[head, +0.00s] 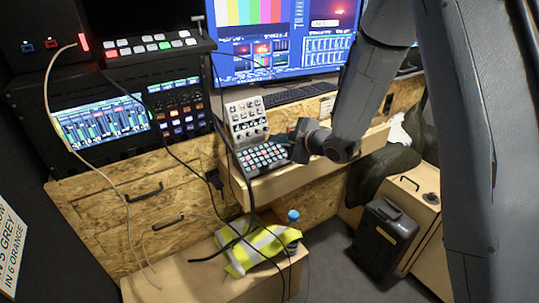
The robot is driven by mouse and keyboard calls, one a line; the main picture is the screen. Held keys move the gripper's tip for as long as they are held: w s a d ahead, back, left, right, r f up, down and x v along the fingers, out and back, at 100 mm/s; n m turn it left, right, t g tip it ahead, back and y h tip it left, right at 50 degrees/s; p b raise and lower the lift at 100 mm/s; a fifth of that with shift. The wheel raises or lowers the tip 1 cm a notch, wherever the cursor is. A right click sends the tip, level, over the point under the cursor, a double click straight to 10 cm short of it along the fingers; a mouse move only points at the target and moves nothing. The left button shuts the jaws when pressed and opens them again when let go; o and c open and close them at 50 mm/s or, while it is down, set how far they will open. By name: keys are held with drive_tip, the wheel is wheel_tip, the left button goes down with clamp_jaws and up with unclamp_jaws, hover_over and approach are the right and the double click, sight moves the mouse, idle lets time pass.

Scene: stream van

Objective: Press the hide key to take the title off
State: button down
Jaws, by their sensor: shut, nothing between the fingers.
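A dark keypad (262,160) with rows of small pale and coloured keys sits on the wooden ledge at the centre. The key labels are too small to read, so I cannot tell which is the hide key. My gripper (297,141) is shut and empty at the keypad's right end. I cannot tell whether its tip touches a key. My wrist hides part of the area to the right. The monitor (231,67) shows colour bars and several small pictures. A pale title strip (326,23) shows over a reddish picture at its upper right.
A grey panel with knobs (247,124) stands behind the keypad. A black keyboard (296,94) lies below the monitor. A rack with a lit mixer screen (103,124) is at left. Loose cables hang in front. A yellow vest (262,250) and a blue-capped bottle (293,218) are below.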

drive_tip(key=shift+w+a+f+b, duration=0.15)
drive_tip(key=shift+f+b, duration=0.1)
drive_tip(key=shift+f, duration=0.2)
drive_tip(key=shift+w+a+f+b, duration=0.1)
drive_tip(key=shift+w+f+b, duration=0.15)
drive_tip(key=shift+f, duration=0.25)
drive_tip(key=shift+w+a+f+b, duration=0.1)
drive_tip(key=shift+f+b, duration=0.15)
drive_tip(key=shift+f, duration=0.2)
idle(0.9)
drive_tip(key=shift+f+b, duration=0.3)
drive_tip(key=shift+f, duration=0.05)
drive_tip(key=shift+w+a+f, duration=0.1)
drive_tip(key=shift+w+f, duration=0.05)
drive_tip(key=shift+f, duration=0.1)
idle(0.6)
drive_tip(key=shift+s+r+p, duration=0.25)
drive_tip(key=shift+r+p, duration=0.05)
drive_tip(key=shift+r, duration=0.4)
drive_tip(key=shift+s+d+r+p, duration=0.25)
drive_tip(key=shift+r+p, duration=0.35)
drive_tip(key=shift+r, duration=0.15)
drive_tip(key=shift+s+d+r+p, duration=0.25)
drive_tip(key=shift+r+p, duration=0.3)
drive_tip(key=shift+r, duration=0.2)
drive_tip(key=shift+s+d+r+p, duration=0.15)
drive_tip(key=shift+s+r+p, duration=0.1)
drive_tip(key=shift+r+p, duration=0.45)
drive_tip(key=shift+r, duration=0.1)
